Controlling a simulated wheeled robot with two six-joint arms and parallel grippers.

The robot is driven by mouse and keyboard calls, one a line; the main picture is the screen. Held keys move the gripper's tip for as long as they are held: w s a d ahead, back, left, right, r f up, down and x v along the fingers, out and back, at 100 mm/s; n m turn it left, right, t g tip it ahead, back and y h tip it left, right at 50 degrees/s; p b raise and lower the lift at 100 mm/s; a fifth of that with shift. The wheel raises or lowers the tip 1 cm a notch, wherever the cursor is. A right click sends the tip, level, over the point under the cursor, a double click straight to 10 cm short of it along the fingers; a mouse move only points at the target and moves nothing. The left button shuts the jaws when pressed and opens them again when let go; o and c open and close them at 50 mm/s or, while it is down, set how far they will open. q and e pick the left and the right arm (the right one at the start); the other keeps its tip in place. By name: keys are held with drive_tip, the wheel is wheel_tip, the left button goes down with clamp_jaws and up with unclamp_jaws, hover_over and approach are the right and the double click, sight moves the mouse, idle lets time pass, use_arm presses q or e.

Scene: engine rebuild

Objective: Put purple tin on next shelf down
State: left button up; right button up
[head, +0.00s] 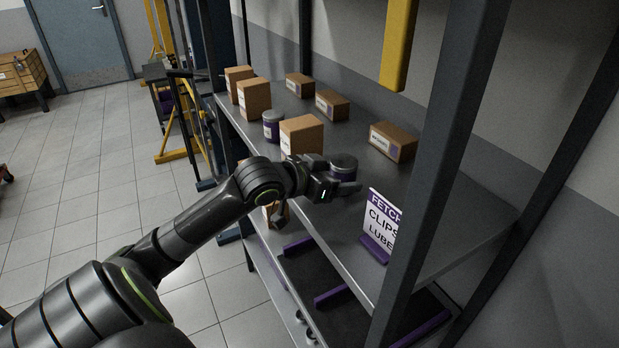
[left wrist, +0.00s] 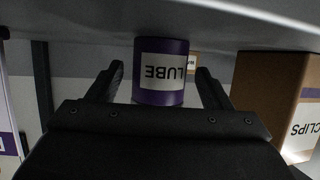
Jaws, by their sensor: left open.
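A purple tin (head: 343,167) with a dark top stands on the upper shelf (head: 455,225) near its front. In the left wrist view, which is upside down, the tin (left wrist: 161,95) shows a white LUBE label. My left gripper (head: 340,188) is at the tin's front side and partly hides it. In the left wrist view its open fingers (left wrist: 160,75) point at the tin, one to each side, with nothing clamped. A second purple tin (head: 272,126) stands further left on the same shelf. The lower shelf (head: 290,275) lies below, partly hidden by my arm. My right gripper is not seen.
A cardboard box (head: 301,136) stands just left of the tin; its CLIPS label shows in the left wrist view (left wrist: 275,90). A FETCH sign (head: 381,225) stands to the right. More boxes (head: 393,142) stand behind. A dark upright post (head: 440,160) is at right.

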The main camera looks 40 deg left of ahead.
use_arm(q)
drive_tip(key=v, duration=0.6)
drive_tip(key=shift+s+a+r+p, duration=0.1)
drive_tip(key=shift+s+a+p, duration=0.05)
drive_tip(key=shift+s+p, duration=0.2)
drive_tip(key=shift+p+v, duration=0.6)
drive_tip(key=shift+v, duration=0.25)
drive_tip(key=shift+p+v, duration=0.45)
drive_tip(key=shift+v, duration=0.3)
